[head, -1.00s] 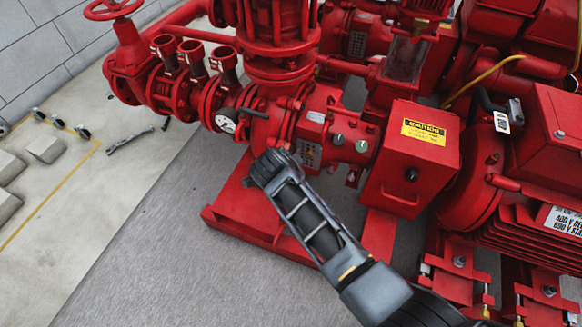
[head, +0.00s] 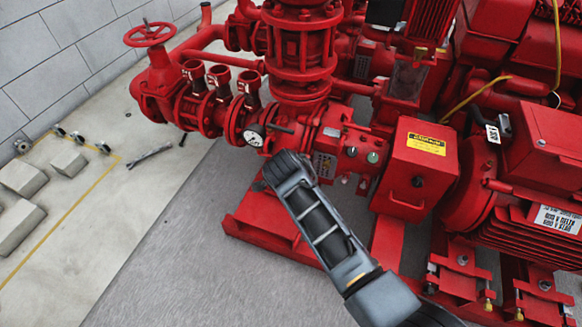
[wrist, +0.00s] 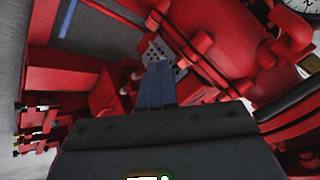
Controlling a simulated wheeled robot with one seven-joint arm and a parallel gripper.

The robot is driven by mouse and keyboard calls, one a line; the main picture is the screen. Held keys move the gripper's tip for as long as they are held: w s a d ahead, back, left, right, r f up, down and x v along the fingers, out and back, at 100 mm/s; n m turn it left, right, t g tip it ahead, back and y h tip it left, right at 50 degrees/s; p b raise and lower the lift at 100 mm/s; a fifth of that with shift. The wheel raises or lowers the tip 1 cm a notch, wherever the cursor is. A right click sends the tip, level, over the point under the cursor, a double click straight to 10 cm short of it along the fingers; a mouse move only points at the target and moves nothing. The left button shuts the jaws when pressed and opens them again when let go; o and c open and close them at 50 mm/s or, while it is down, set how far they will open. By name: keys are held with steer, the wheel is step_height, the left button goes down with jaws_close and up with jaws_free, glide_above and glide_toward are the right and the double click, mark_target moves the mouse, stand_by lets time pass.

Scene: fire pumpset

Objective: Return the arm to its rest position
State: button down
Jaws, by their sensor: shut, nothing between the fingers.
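My arm reaches from the bottom right of the head view up to the middle, in front of the red pumpset (head: 305,65). My gripper's two fingers lie together in the wrist view (wrist: 157,85), shut and empty. In the head view the fingers are hidden behind my wrist. In the wrist view the fingertips point toward a perforated plate (wrist: 158,50) on the pump body; I cannot tell the gap. A round gauge (head: 254,135) sits just left of my wrist in the head view.
A red box with a yellow caution label (head: 417,165) stands right of my arm. Three red open-topped fittings (head: 220,78) and a handwheel (head: 150,33) are at the upper left. The grey floor (head: 160,270) at the lower left is clear. Concrete blocks (head: 22,177) lie farther left.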

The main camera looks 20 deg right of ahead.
steer(key=shift+s, duration=0.1)
steer(key=s+d+f+n+t+y, duration=0.1)
steer(key=s+f+n, duration=0.2)
steer(key=s, duration=0.5)
steer(key=s+d+f+n+t+y, duration=0.1)
steer(key=s+d+f+n, duration=0.15)
steer(key=s, duration=0.45)
steer(key=s+r+n+t+y, duration=0.1)
steer(key=s+r+n, duration=0.15)
steer(key=s, duration=0.65)
steer(key=s+r+n+t+y, duration=0.1)
steer(key=s+r+n+t, duration=0.15)
steer(key=s, duration=0.75)
steer(key=s+d+r+n+t, duration=0.1)
steer(key=s+r+n, duration=0.1)
steer(key=s+r, duration=0.45)
steer(key=s+r+n+t, duration=0.1)
steer(key=s+r, duration=0.2)
steer(key=r, duration=0.6)
steer(key=s+d+r+n+t, duration=0.1)
steer(key=s+r+n, duration=0.1)
steer(key=s+r, duration=0.45)
step_height(320, 180, up, 20)
steer(key=w+p, duration=0.1)
steer(key=p, duration=1.6)
steer(key=shift+w+f+p, duration=0.25)
steer(key=shift+w+p, duration=0.1)
steer(key=shift+p, duration=0.05)
